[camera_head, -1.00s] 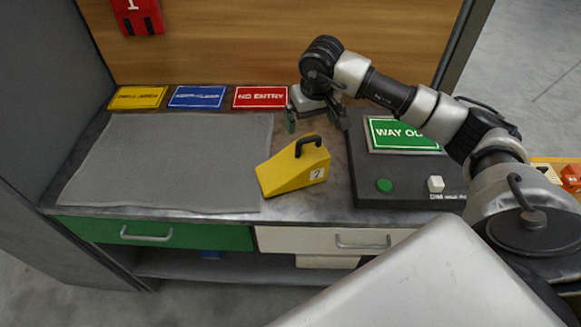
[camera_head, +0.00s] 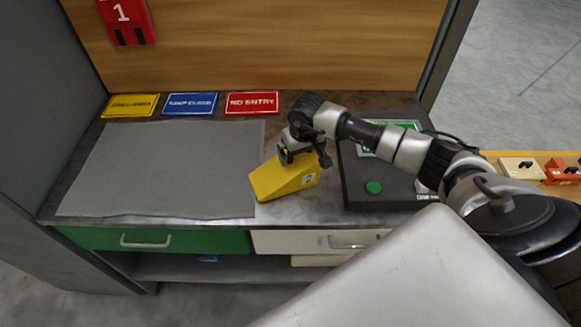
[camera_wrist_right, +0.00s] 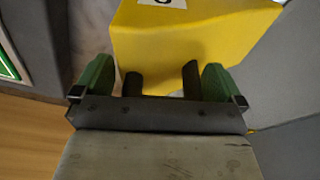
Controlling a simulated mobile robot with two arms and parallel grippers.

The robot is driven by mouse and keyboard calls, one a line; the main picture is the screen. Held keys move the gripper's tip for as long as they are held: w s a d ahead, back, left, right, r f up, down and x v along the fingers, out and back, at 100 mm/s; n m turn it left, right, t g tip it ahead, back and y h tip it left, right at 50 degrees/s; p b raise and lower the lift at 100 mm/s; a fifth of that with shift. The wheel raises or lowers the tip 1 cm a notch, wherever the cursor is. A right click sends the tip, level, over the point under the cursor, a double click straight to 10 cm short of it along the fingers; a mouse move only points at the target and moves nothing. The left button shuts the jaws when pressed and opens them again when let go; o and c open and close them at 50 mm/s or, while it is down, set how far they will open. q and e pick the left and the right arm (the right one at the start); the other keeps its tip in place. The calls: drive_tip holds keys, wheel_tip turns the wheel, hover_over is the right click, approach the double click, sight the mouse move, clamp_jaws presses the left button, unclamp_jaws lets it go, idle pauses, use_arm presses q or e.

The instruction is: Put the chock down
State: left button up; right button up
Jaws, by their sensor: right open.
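The yellow chock (camera_head: 284,182) rests on the bench, its low left end at the right edge of the grey mat (camera_head: 160,170). My right gripper (camera_head: 305,156) is directly over the chock's top, at its handle. In the right wrist view, the open green fingers (camera_wrist_right: 160,78) stand on either side of two dark posts, which look like the handle, with gaps between. The yellow body (camera_wrist_right: 190,40) fills the upper middle of that view. The gripper hides most of the handle in the head view. My left gripper is not in view.
Yellow, blue (camera_head: 190,103) and red (camera_head: 252,102) signs lie along the back of the bench. The grey mat is bare.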

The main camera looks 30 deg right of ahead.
drive_tip(key=c, duration=1.7)
drive_tip(key=shift+r, duration=0.1)
drive_tip(key=shift+c, duration=0.8)
drive_tip(key=shift+r, duration=0.1)
